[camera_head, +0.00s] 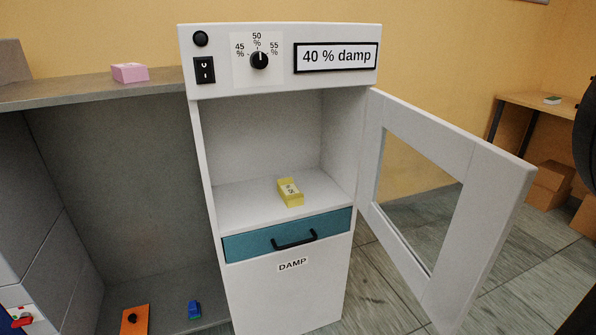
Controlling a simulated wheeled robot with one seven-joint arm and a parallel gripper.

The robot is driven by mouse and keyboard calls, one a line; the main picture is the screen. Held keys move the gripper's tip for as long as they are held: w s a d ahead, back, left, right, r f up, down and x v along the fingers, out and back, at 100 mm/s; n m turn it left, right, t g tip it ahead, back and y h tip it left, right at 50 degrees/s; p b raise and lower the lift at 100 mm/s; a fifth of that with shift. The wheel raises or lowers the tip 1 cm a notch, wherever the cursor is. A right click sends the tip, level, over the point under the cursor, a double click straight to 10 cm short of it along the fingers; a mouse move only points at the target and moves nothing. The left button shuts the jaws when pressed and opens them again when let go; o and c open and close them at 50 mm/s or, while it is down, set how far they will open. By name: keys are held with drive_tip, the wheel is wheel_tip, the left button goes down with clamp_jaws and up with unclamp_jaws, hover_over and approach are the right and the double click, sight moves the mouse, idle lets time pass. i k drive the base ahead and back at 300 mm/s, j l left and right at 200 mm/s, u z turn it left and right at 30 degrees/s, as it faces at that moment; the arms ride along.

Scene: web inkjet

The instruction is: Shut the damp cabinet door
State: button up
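The damp cabinet (211,160) is a tall white unit in the middle of the head view. Its white-framed door (503,181), with a clear window, is hinged on the right side and stands wide open, swung out to the right and towards me. A yellow block (290,193) with a label lies on the shelf inside. A teal drawer (245,243) with a black handle is shut below it. A dark part at the right edge may be mine. My gripper's fingers are not visible.
A grey shelf unit (95,92) with a pink block (130,73) on top stands at the left. An orange piece (135,320) and a blue piece (194,309) lie low inside it. A wooden table (533,103) and cardboard boxes (552,182) stand at the far right.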

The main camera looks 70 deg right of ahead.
sight(497, 184)
drive_tip(key=k+l+z, duration=0.15)
drive_tip(key=k+l, duration=0.15)
drive_tip(key=k+l+z, duration=0.15)
drive_tip(key=l, duration=0.25)
drive_tip(key=k+l+z, duration=0.15)
drive_tip(key=k+l, duration=0.2)
drive_tip(key=k+l+z, duration=0.1)
drive_tip(key=l, duration=0.35)
drive_tip(key=k+z, duration=0.45)
drive_tip(key=k+l+z, duration=0.2)
drive_tip(key=k+z, duration=0.25)
drive_tip(key=i, duration=0.05)
